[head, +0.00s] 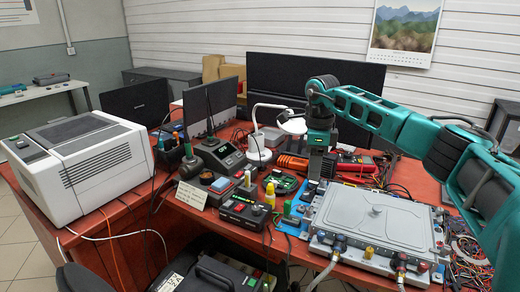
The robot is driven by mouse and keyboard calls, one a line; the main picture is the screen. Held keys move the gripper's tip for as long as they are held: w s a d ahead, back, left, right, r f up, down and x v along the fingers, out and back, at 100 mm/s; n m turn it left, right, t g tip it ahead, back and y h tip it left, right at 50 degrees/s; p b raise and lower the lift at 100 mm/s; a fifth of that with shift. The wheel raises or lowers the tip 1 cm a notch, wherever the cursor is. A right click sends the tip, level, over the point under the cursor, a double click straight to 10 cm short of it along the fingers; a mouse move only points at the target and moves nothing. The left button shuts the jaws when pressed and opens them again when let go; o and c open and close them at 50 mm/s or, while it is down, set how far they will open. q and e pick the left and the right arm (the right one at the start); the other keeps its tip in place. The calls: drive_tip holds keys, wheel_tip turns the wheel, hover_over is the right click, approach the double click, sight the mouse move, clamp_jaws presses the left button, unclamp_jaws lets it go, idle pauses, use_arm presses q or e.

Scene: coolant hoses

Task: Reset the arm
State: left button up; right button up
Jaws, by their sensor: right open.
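My right arm, teal and black, comes in from the right and bends over the red-brown bench (150,215). Its gripper (313,186) points down just behind the grey metal unit (375,220), near the unit's back left corner. The gripper is open, with nothing visible between its fingers; the fingertips are small and partly hard to make out. Grey hoses (326,268) join dark, colour-marked fittings on the unit's front edge. My left gripper is not in view.
A white box-shaped machine (75,160) stands at the left. Monitors (300,80) and a white lamp (258,140) stand behind. Small instruments (246,212), a green-topped connector (287,209) and tangled wires (468,245) crowd the bench. A black case (215,275) is at the bottom.

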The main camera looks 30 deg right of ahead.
drive_tip(key=shift+a, duration=0.1)
drive_tip(key=w+a+f+y, duration=0.1)
drive_tip(key=a+f+y, duration=0.45)
drive_tip(key=a, duration=0.75)
drive_tip(key=s+a+f+m+t+y, duration=0.15)
drive_tip(key=a+m+y, duration=0.25)
drive_tip(key=a, duration=0.5)
drive_tip(key=s+a+m+t+y+p, duration=0.1)
drive_tip(key=s+a+m+t+y, duration=0.25)
drive_tip(key=a, duration=0.45)
drive_tip(key=s+a+f+m+t+y, duration=0.15)
drive_tip(key=a+m+y, duration=0.25)
drive_tip(key=a, duration=0.5)
drive_tip(key=s+d+f+m+t+h, duration=0.1)
drive_tip(key=s+d+f+m+h, duration=0.3)
drive_tip(key=m, duration=0.6)
drive_tip(key=s+d+f+m+t+h+p, duration=0.1)
drive_tip(key=s+d+f+m+h, duration=0.3)
drive_tip(key=m, duration=0.7)
drive_tip(key=s+d+f+m+t+h, duration=0.2)
drive_tip(key=s+d+f+m+h, duration=0.2)
drive_tip(key=s+f+m+h, duration=0.3)
drive_tip(key=s+m, duration=0.1)
drive_tip(key=m, duration=0.2)
drive_tip(key=shift+d+f+m, duration=0.25)
drive_tip(key=shift+f+m, duration=0.1)
drive_tip(key=shift+f, duration=0.05)
